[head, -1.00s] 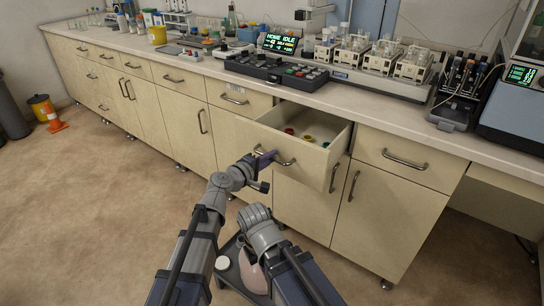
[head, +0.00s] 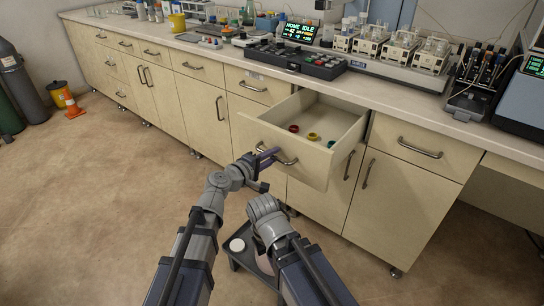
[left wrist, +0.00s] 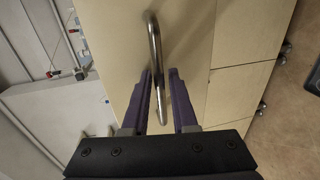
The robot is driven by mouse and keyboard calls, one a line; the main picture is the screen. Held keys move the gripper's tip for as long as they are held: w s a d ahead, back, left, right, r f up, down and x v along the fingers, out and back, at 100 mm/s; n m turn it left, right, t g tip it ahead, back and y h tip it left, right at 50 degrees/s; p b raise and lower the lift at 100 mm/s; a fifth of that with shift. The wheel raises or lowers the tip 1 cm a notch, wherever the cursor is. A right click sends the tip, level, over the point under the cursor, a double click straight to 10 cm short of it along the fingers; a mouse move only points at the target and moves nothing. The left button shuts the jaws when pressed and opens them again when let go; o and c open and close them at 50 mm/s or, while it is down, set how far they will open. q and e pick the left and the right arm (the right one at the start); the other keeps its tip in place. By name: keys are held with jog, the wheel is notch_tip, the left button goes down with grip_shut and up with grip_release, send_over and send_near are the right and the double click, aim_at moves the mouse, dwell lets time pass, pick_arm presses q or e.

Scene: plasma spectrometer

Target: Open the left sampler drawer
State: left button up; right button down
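The left sampler drawer (head: 262,131) is a cream drawer standing well out from the bench in the head view, with its inside showing. Small red, yellow and green round items (head: 312,136) lie in it. Its curved metal handle (head: 287,160) is on the front panel. My left gripper (head: 266,157) is at the left part of this handle. My right gripper cannot be made out in the head view.
Closed drawers and cupboard doors (head: 200,110) line the bench on both sides. The worktop holds a keypad console (head: 297,62), glassware racks (head: 385,45) and other instruments. An orange cone (head: 72,104) stands far left. The floor in front is largely clear.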

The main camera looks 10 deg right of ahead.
pick_arm(q)
jog(key=p+v, duration=0.1)
jog(key=v, duration=0.6)
jog(key=shift+s+a, duration=0.25)
jog(key=shift+r, duration=0.1)
